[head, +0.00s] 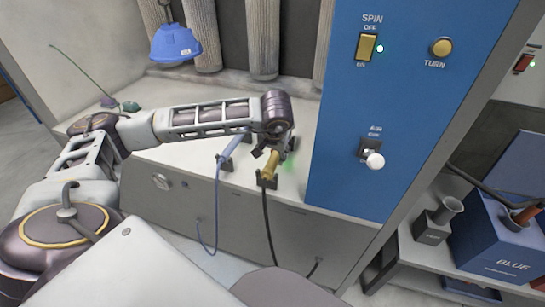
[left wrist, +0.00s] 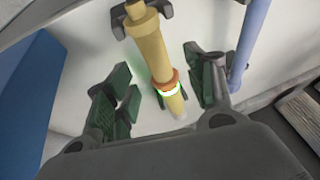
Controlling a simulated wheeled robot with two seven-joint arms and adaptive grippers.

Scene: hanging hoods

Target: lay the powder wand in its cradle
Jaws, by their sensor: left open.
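A yellow wand (head: 269,165) with a black hose lies on the pale bench top at a dark cradle (head: 267,180). In the left wrist view the yellow wand (left wrist: 152,50) has an orange band and a glowing green ring near its tip. A dark forked holder (left wrist: 120,24) is around its rear part. My left gripper (head: 279,150) is over the wand. Its fingers (left wrist: 160,78) are open, one on each side of the wand, with gaps visible. A blue wand (head: 232,147) with a blue hose rests in a holder just to the left. My right gripper is out of view.
A blue panel (head: 405,80) with a switch, a yellow button and a white knob stands close to the right of the gripper. A blue hood (head: 175,43) hangs at the back left. A blue box (head: 500,240) sits on a lower shelf at right.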

